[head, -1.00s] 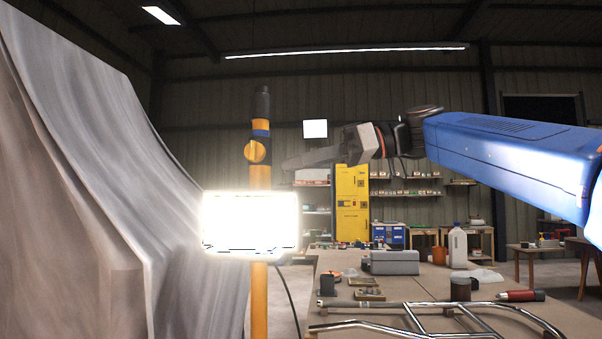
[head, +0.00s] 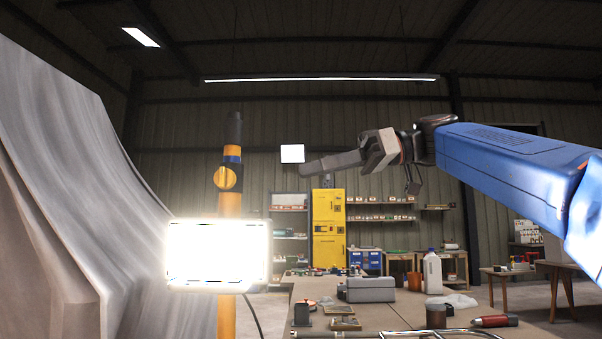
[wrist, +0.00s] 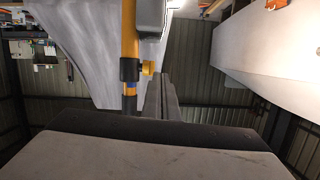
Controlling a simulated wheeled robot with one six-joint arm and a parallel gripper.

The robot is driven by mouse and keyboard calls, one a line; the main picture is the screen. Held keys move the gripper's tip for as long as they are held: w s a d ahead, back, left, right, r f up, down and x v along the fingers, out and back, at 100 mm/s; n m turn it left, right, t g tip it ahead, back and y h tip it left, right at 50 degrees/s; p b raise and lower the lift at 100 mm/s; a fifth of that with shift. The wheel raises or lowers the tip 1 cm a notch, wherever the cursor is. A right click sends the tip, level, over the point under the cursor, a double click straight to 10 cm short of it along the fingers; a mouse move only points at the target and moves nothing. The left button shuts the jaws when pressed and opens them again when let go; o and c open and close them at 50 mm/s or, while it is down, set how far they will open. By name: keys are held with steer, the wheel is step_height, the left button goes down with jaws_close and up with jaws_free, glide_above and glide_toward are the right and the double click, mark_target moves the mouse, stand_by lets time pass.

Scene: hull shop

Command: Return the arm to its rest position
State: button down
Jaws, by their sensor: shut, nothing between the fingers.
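My gripper (head: 322,164) is in the middle of the head view, at the end of my blue arm, which reaches in from the right. Its fingers are shut with nothing between them and point left, towards the yellow lamp pole. In the wrist view the shut fingers (wrist: 161,98) stand in the middle. The yellow pole (wrist: 129,45) shows beside them to the left. The gripper appears apart from the pole and the bench.
A lit work lamp (head: 218,252) is on a yellow pole (head: 230,200) at the left. A bench (head: 385,316) below carries a grey case (head: 367,289), a white bottle (head: 432,272) and metal tubing. A yellow cabinet (head: 328,226) stands behind.

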steer(key=shift+d+r, duration=0.1)
steer(key=shift+d, duration=0.25)
stand_by(0.4)
steer(key=s+d+f+m+t+h, duration=0.1)
steer(key=s+d+f+m+h, duration=0.25)
steer(key=f, duration=1.05)
steer(key=s+d+f+m+t+h, duration=0.25)
steer(key=d+f+m, duration=0.2)
steer(key=f, duration=0.85)
steer(key=s+d+f+m+h, duration=0.3)
steer(key=d+f+m+h, duration=0.15)
steer(key=f, duration=0.95)
steer(key=s+d+f+m+h, duration=0.2)
steer(key=s+d+f, duration=0.2)
steer(key=f, duration=0.6)
steer(key=s+d+f+m+h, duration=0.2)
steer(key=s+d+f, duration=0.3)
steer(key=f, duration=0.5)
steer(key=shift+s+d+f+h, duration=0.15)
steer(key=shift+s+d+h, duration=0.05)
steer(key=shift+s+h, duration=0.15)
